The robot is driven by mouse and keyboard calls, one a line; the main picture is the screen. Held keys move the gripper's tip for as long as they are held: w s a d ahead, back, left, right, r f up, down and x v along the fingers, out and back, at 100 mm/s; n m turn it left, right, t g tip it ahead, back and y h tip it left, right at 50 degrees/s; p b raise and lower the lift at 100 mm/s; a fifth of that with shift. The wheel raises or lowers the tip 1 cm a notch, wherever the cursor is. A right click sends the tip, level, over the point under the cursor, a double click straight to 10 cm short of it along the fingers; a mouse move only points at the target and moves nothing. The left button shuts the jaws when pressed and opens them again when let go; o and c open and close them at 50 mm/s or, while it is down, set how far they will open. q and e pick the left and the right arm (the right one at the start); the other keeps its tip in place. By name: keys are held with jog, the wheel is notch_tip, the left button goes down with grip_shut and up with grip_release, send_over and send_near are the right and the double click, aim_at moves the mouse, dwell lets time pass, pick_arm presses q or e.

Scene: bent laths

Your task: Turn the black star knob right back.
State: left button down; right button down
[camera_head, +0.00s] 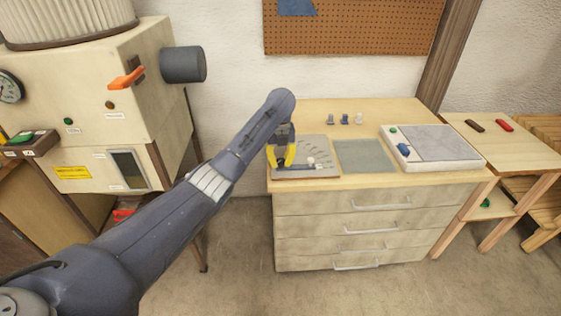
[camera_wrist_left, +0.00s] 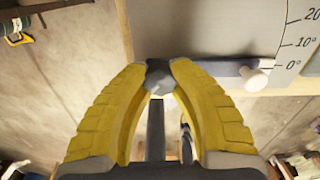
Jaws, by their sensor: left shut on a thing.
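My left gripper (camera_head: 282,160) reaches down to the left front part of a bending board (camera_head: 318,145) on the drawer cabinet. In the left wrist view its yellow fingers (camera_wrist_left: 160,72) are closed at the tips on a small dark knob (camera_wrist_left: 158,65), which I take to be the black star knob; the fingers mostly hide its shape. A dark bar (camera_wrist_left: 220,69) runs from there to the right, along the board's edge, with a pale round knob (camera_wrist_left: 256,79) on it near the 0° mark. In the head view the pale knob (camera_head: 311,160) also shows. My right gripper is not in view.
A grey-green mat (camera_head: 363,156) lies right of the board, and a grey-topped panel (camera_head: 440,143) with a blue part lies beyond it. Several small pegs (camera_head: 345,119) stand behind. A machine (camera_head: 85,110) stands at the left. A low wooden table (camera_head: 500,150) stands at the right.

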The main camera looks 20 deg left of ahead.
pick_arm(q)
jog(key=n, duration=0.5)
jog(key=shift+n, duration=0.3)
jog(key=n, duration=1.2)
jog(key=shift+n, duration=0.3)
jog(key=n, duration=0.5)
jog(key=shift+n, duration=0.3)
jog(key=c, duration=1)
grip_release()
jog(key=shift+o, duration=0.2)
